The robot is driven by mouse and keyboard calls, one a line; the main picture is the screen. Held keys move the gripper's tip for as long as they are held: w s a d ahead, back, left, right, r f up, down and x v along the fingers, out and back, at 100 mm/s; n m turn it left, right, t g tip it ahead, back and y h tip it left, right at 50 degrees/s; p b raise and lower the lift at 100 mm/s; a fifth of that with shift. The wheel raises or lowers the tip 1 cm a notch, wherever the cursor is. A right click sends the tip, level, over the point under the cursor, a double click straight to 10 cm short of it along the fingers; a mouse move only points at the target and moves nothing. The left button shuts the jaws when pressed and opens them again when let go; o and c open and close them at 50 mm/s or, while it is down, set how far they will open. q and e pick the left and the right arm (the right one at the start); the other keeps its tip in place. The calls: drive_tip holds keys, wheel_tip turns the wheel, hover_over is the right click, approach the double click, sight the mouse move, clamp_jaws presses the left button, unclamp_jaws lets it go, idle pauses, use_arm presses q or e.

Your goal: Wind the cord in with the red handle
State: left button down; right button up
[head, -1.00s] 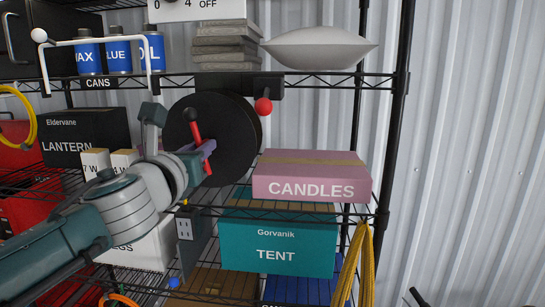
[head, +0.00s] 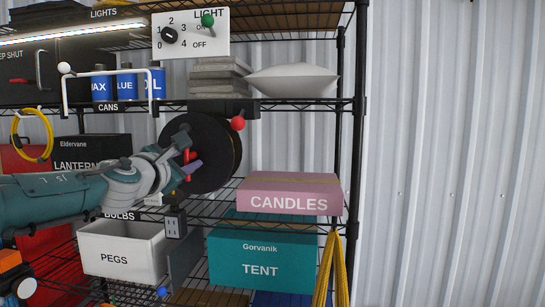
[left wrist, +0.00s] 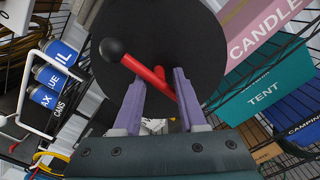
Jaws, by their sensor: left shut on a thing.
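The black reel (head: 222,152) hangs under the shelf, left of the candles box, and also fills the upper middle of the left wrist view (left wrist: 160,25). The red handle (left wrist: 135,66) has a black knob and angles across the reel's face. My left gripper (head: 190,168) is at the reel's near face. Its two purple fingers (left wrist: 160,85) are around the red handle, shut on it. My arm partly hides the handle and reel in the head view. I cannot make out the cord. My right gripper is not in view.
A red ball knob (head: 238,123) sits at the reel's upper right. The candles box (head: 290,194) and tent box (head: 262,258) stand close on the right. An outlet (head: 174,223) and pegs bin (head: 122,250) are below. Yellow cord (head: 330,270) hangs right.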

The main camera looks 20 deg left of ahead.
use_arm(q)
drive_tip(key=shift+m, duration=1.2)
drive_tip(key=shift+c, duration=1.5)
unclamp_jaws()
drive_tip(key=shift+r, duration=0.1)
drive_tip(key=shift+p, duration=0.3)
drive_tip(key=shift+s+r+p, duration=0.1)
drive_tip(key=shift+s+p, duration=0.1)
drive_tip(key=shift+p, duration=0.1)
drive_tip(key=p+v, duration=0.4)
drive_tip(key=shift+s+d+r, duration=0.1)
drive_tip(key=shift+s, duration=0.3)
drive_tip(key=shift+v, duration=2.3)
